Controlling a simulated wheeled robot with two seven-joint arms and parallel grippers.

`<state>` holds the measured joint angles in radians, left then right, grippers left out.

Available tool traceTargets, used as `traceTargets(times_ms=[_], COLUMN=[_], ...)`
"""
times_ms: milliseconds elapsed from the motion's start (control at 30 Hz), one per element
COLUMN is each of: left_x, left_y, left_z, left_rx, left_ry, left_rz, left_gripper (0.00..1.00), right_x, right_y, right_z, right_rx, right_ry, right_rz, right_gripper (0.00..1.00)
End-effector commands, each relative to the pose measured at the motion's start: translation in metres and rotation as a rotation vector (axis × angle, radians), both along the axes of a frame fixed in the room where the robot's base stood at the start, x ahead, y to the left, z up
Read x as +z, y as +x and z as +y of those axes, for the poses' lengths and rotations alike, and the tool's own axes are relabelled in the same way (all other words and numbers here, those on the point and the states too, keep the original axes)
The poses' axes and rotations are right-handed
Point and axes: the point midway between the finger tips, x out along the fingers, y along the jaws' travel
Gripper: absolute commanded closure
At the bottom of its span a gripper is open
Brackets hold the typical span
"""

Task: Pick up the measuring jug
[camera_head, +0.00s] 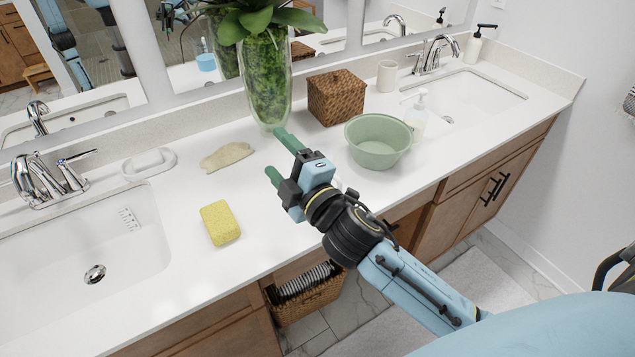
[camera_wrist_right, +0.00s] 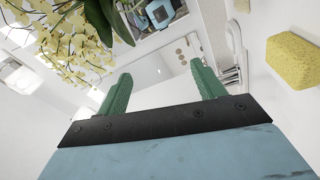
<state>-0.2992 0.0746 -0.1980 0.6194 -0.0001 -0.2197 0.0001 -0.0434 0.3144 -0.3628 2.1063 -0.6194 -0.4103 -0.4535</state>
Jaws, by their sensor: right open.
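I cannot make out a measuring jug with certainty in either view. A white looped object (camera_head: 149,164) lies on the counter behind the left sink, and a small patch of printed-looking marks (camera_head: 128,218) shows against that sink's right wall; I cannot tell whether either belongs to a jug. My right gripper (camera_head: 274,156) is open over the middle of the counter, its green fingers pointing toward the mirror side. Nothing shows between its fingers in the right wrist view (camera_wrist_right: 160,74). It hides some counter beneath it. My left gripper is not in view.
A yellow sponge (camera_head: 220,223) and beige cloth (camera_head: 227,156) lie left of the gripper. A glass plant vase (camera_head: 266,80), wicker box (camera_head: 336,97), green bowl (camera_head: 378,142), soap bottle (camera_head: 417,118) and cup (camera_head: 387,76) stand behind or right. Counter beside the sponge is clear.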

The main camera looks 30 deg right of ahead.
Motion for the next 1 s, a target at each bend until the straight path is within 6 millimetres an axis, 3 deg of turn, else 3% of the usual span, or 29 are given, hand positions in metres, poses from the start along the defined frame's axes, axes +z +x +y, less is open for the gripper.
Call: traceTargets(times_ms=[33, 100, 200, 333, 433, 567, 667, 800, 833, 1000], left_x=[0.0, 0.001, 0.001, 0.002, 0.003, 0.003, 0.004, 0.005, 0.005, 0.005], left_y=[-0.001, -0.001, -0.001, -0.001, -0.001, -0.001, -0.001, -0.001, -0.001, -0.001], left_z=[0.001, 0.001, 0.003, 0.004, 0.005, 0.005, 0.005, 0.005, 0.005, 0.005], left_rx=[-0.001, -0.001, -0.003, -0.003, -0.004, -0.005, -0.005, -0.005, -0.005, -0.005], left_ry=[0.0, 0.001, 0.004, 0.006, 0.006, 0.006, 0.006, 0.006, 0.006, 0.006], left_rz=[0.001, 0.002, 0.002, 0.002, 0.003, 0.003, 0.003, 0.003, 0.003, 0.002], left_gripper=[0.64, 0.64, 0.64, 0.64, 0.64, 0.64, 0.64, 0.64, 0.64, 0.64], right_x=[0.027, 0.057, 0.085, 0.09, 0.072, 0.033, 0.005, -0.015, -0.015, -0.004], right_y=[0.007, 0.009, 0.001, -0.016, -0.026, -0.027, -0.017, 0.002, 0.005, 0.016], right_z=[0.016, 0.043, 0.083, 0.124, 0.139, 0.128, 0.092, 0.017, 0.0, -0.078], right_rx=[0.067, 0.167, 0.316, 0.514, 0.685, 0.947, 1.194, 1.602, -1.622, -1.705], right_ry=[-0.121, -0.306, -0.589, -0.969, -1.269, -1.648, -1.925, -2.221, 2.172, 1.935], right_rz=[-0.134, -0.325, -0.596, -0.924, -1.147, -1.381, -1.497, -1.528, 1.454, 1.124], right_gripper=[0.32, 0.32, 0.32, 0.32, 0.32, 0.32, 0.32, 0.32, 0.32, 0.32])
